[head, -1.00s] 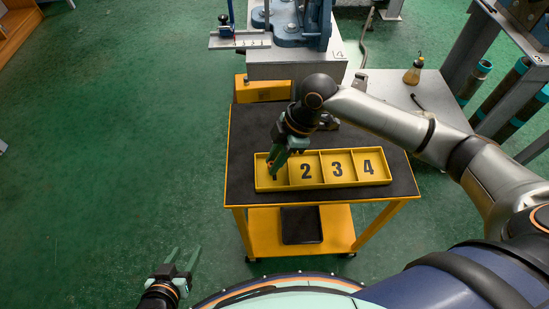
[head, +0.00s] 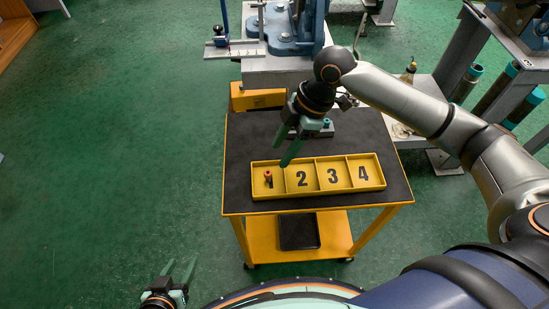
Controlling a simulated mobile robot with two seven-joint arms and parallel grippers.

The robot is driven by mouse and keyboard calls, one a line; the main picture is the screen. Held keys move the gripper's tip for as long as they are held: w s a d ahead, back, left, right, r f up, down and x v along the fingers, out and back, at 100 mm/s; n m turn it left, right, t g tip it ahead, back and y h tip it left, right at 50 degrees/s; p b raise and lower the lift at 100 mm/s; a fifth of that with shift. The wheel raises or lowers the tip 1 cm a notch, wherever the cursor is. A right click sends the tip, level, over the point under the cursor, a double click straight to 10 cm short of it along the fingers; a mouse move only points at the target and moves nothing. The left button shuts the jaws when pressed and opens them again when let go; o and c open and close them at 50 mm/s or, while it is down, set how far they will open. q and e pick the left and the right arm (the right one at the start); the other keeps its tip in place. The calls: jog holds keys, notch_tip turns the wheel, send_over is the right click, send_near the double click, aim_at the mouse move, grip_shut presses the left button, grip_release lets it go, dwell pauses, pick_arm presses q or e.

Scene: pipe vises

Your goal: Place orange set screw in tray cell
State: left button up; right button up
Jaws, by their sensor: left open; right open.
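The orange set screw (head: 268,176) is in the leftmost cell of the yellow tray (head: 318,192), over that cell's number. The other cells show 2, 3 and 4. The tray lies near the front of the black cart top. My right gripper (head: 284,150) is open and empty. Its green fingers are above the tray's back edge, up and right of the screw and apart from it. My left gripper (head: 180,270) is open and empty over the floor at the lower left, away from the cart.
A grey bench with a blue vise (head: 290,30) stands behind the cart. Green floor (head: 120,150) at left is clear.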

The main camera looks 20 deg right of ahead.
jog(key=shift+v, duration=2.1)
